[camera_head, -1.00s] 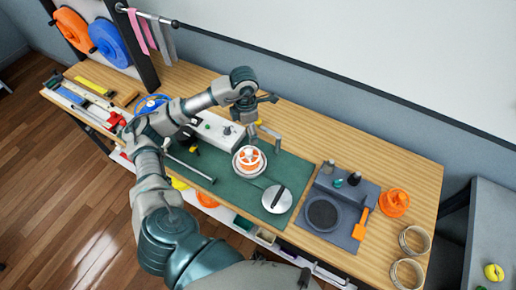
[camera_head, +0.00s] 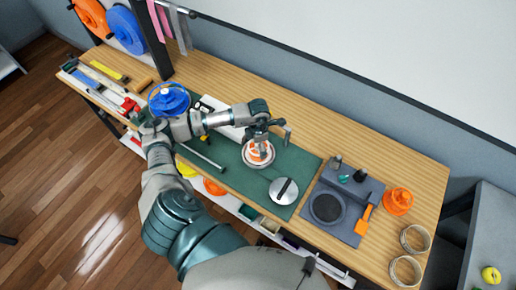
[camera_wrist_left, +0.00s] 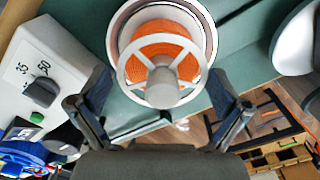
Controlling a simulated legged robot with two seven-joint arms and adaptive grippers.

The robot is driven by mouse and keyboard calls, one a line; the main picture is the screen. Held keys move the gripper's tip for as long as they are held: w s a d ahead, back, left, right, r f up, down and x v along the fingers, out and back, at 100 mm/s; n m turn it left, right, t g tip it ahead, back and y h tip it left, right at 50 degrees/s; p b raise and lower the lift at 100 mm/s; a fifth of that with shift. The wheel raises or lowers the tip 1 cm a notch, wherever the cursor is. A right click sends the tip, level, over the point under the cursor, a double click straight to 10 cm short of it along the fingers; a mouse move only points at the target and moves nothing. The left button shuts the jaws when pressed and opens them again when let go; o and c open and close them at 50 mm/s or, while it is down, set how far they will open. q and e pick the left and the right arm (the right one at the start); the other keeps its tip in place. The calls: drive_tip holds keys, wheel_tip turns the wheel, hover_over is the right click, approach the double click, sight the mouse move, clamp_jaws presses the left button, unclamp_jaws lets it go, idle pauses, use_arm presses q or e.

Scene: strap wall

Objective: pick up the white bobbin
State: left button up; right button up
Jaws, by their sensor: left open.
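The white bobbin (camera_head: 258,153), wound with orange strap, sits on a round white-rimmed base on the green mat (camera_head: 237,178). In the left wrist view the white bobbin (camera_wrist_left: 161,88) shows its white spoked face at the top middle. My left gripper (camera_head: 264,139) is over the bobbin in the head view and hides part of it. In the left wrist view my left gripper (camera_wrist_left: 160,82) is open, with one finger on each side of the bobbin; contact cannot be told. My right gripper is not in view.
A white box with a dial (camera_wrist_left: 42,88) stands close left of the bobbin. A silver disc with a black handle (camera_head: 283,191) lies to its right. Further right are a grey station (camera_head: 348,228), an orange spool (camera_head: 398,201) and wire rings (camera_head: 415,238). A blue spool (camera_head: 168,100) stands left.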

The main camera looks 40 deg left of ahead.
use_arm(q)
wheel_tip(320, 180, down, 2)
drive_tip(key=shift+f, duration=0.1)
drive_tip(key=shift+d, duration=0.15)
drive_tip(key=c, duration=0.9)
drive_tip(key=shift+c, duration=0.2)
drive_tip(key=shift+r, duration=0.2)
